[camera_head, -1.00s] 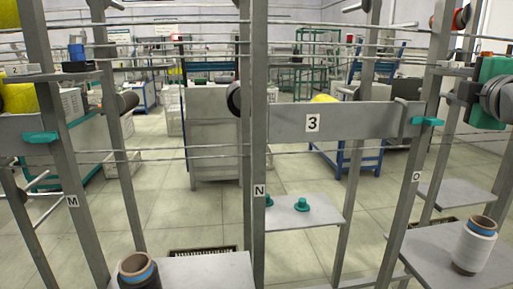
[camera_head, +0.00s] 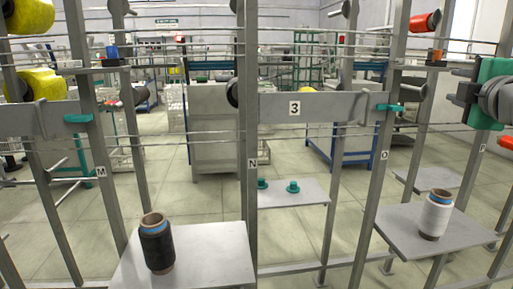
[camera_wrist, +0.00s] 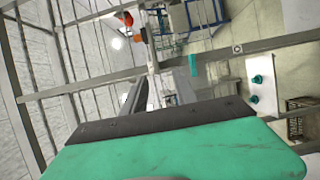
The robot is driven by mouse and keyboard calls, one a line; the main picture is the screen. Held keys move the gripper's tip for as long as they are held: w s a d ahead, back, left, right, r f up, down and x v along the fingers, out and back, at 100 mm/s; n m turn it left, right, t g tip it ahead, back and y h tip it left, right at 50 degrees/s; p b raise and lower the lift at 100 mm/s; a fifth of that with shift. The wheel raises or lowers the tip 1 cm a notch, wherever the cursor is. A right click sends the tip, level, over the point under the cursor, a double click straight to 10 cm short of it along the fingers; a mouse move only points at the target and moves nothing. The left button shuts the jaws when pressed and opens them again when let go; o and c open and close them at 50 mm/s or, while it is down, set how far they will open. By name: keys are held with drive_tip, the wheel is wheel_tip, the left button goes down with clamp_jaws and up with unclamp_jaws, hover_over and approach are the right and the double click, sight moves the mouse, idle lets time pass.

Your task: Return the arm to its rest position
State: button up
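My gripper (camera_head: 462,92) shows at the right edge of the head view, with a green body and dark grey parts pointing left. It is raised in front of the rack, well above the shelf with the white bobbin (camera_head: 436,215). In the wrist view, a green body with a dark edge fills the lower part. I see no thing held, but the fingers are too unclear to tell open from shut.
A metal rack (camera_head: 250,150) with posts marked M, N and O stands ahead. A black bobbin (camera_head: 157,245) stands upright on the front shelf (camera_head: 215,262). Two green pegs (camera_head: 292,187) are on a shelf behind. Yellow spools (camera_head: 35,90) hang at the left.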

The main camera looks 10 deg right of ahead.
drive_tip(key=w+a+f+m+g+y+p, duration=0.25)
drive_tip(key=a+f+m+p, duration=0.2)
drive_tip(key=a+p, duration=0.35)
drive_tip(key=w+a+f+m+g+y+p, duration=0.25)
drive_tip(key=w+a+f+p, duration=0.2)
drive_tip(key=a+p, duration=0.35)
drive_tip(key=s+a+f+m+g+p, duration=0.3)
drive_tip(key=s+a+f+g+p, duration=0.1)
drive_tip(key=s+a+f+p, duration=0.2)
drive_tip(key=s+a+f+m+g+y+p, duration=0.1)
drive_tip(key=s+a+f+m+g+p, duration=0.2)
drive_tip(key=s+a+f+p, duration=0.3)
drive_tip(key=s+a+f+g, duration=0.1)
drive_tip(key=s+a, duration=0.2)
drive_tip(key=s, duration=0.2)
drive_tip(key=shift+s+a+f+m+g, duration=0.15)
drive_tip(key=shift+s+f+m+g, duration=0.05)
drive_tip(key=shift+s+m+g, duration=0.1)
